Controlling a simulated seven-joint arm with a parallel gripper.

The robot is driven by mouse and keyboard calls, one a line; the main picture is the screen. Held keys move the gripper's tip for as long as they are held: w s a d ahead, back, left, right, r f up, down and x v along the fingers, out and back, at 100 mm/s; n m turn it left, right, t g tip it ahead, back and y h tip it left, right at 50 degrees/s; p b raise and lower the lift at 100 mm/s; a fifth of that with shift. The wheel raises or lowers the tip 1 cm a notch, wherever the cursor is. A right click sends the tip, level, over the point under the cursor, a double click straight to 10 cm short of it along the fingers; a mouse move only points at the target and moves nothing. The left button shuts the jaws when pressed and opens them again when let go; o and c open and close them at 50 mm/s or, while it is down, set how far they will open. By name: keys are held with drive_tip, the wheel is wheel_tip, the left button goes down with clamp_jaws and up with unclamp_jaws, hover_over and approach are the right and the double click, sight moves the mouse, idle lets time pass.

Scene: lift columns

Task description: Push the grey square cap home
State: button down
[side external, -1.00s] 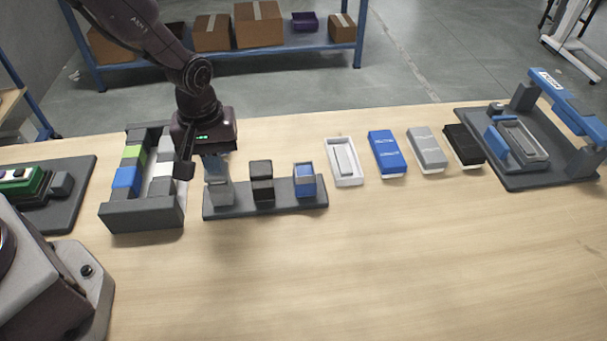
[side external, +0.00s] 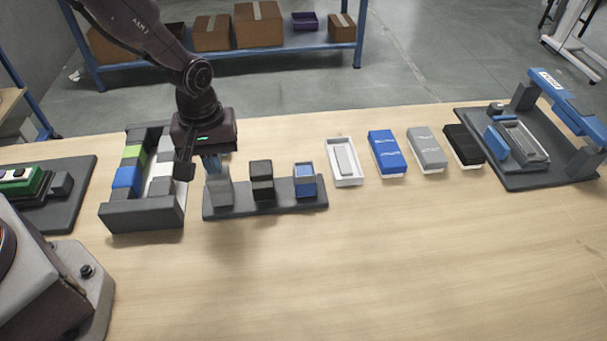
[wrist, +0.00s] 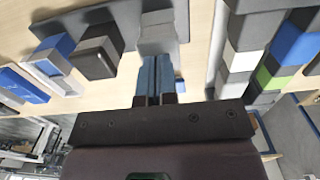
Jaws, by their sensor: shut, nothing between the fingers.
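The grey square cap (side external: 219,192) is at the left end of a dark base plate (side external: 240,208), on the left one of three short columns. My gripper (side external: 212,170) is shut and empty, with its blue fingers pointing down at the cap's top. In the wrist view the shut fingertips (wrist: 157,60) overlap the near edge of the grey cap (wrist: 160,35). I cannot tell whether they touch it or how far down the cap sits. The cap's far side is partly hidden by the fingers.
A black column (side external: 262,182) and a blue-and-grey column (side external: 305,181) stand on the same plate. A dark tray (side external: 140,218) of coloured blocks is close on the left. Several cases (side external: 387,155) lie to the right. The front table is clear.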

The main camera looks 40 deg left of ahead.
drive_tip(key=shift+r, duration=0.1)
wheel_tip(320, 180, up, 8)
drive_tip(key=shift+r, duration=0.2)
idle(0.6)
